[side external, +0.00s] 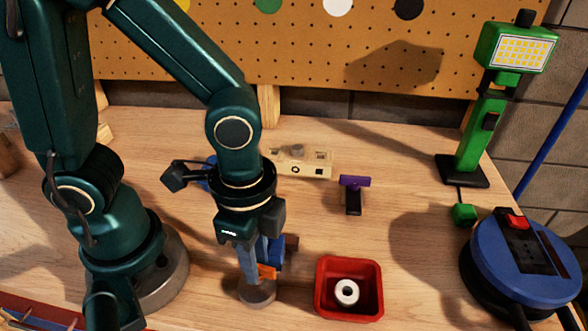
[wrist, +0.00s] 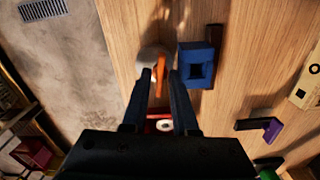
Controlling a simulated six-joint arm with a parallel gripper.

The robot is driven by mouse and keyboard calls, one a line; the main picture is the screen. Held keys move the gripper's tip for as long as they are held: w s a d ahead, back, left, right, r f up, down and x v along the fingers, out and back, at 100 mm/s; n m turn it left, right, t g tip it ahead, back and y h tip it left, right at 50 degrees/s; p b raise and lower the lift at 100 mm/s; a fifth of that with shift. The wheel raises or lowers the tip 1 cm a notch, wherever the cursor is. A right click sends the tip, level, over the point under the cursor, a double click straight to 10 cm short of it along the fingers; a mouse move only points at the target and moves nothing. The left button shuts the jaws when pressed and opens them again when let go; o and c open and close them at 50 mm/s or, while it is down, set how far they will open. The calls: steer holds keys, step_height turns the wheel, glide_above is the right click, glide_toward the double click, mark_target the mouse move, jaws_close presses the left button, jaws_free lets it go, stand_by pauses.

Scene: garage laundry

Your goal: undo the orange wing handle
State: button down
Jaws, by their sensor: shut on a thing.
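The orange wing handle (side external: 267,272) stands over a round grey base (side external: 257,294) on the bench, left of the red tray. It also shows as an upright orange strip in the wrist view (wrist: 161,76). My gripper (side external: 260,264) points down at it, and in the wrist view my fingertips (wrist: 161,77) lie on either side of the handle, shut on it. The fingers hide part of the handle and base.
A blue block (wrist: 214,50) stands close to the right of my fingers in the wrist view. A red tray (side external: 350,261) holds a white ring (side external: 346,292). Behind are a purple-topped handle (side external: 355,181) and a cream box (side external: 304,166). A green lamp (side external: 485,115) and blue reel (side external: 495,272) stand right.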

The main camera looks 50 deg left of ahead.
steer(key=c, duration=0.9)
jaws_free()
steer(key=shift+c, duration=0.2)
steer(key=shift+r, duration=2.6)
steer(key=shift+w, duration=0.1)
steer(key=w+a+r+n+t, duration=0.1)
steer(key=a+r+n+t, duration=0.4)
steer(key=a+n, duration=0.3)
steer(key=r+n, duration=0.1)
steer(key=n, duration=0.2)
steer(key=shift+w+a+t, duration=0.25)
steer(key=shift+a+t, duration=0.05)
steer(key=shift+a, duration=0.05)
